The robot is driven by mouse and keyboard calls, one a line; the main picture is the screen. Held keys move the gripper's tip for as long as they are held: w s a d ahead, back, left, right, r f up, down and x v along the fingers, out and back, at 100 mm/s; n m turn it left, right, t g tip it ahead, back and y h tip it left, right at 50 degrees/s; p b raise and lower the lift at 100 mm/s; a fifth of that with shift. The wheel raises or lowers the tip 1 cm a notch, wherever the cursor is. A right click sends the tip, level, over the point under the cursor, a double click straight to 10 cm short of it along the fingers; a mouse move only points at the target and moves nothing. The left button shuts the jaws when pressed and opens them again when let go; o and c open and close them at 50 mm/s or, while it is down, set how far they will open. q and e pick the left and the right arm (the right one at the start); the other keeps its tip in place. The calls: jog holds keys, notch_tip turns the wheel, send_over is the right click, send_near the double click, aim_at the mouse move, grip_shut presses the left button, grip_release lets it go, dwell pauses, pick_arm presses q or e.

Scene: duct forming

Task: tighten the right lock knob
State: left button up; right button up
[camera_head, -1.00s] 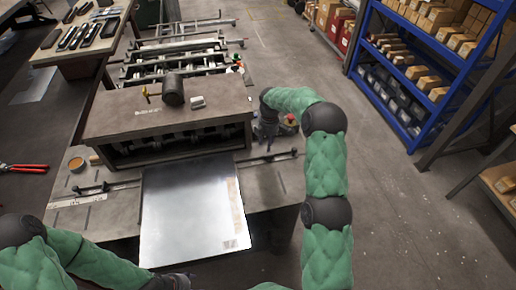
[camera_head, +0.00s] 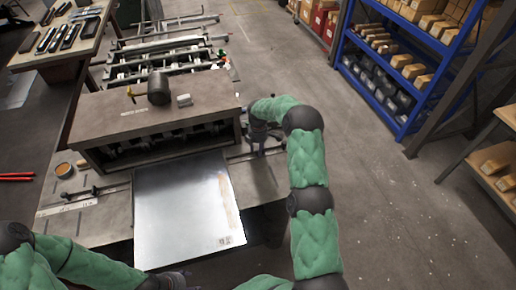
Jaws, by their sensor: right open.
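My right gripper (camera_head: 259,150) points down at the right end of the guide rail, beside the forming machine (camera_head: 150,110). It is open, with its fingers at the rail. The right lock knob cannot be made out; the gripper and wrist cover that spot. A metal sheet (camera_head: 185,215) lies flat on the bench in front of the machine. My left gripper (camera_head: 178,281) is at the sheet's near edge, at the bottom of the picture. Its fingers are too small and dark to tell whether they hold the sheet.
A blue shelf (camera_head: 400,70) with boxes stands at right. Open floor lies between the shelf and my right arm.

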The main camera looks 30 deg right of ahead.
grip_shut()
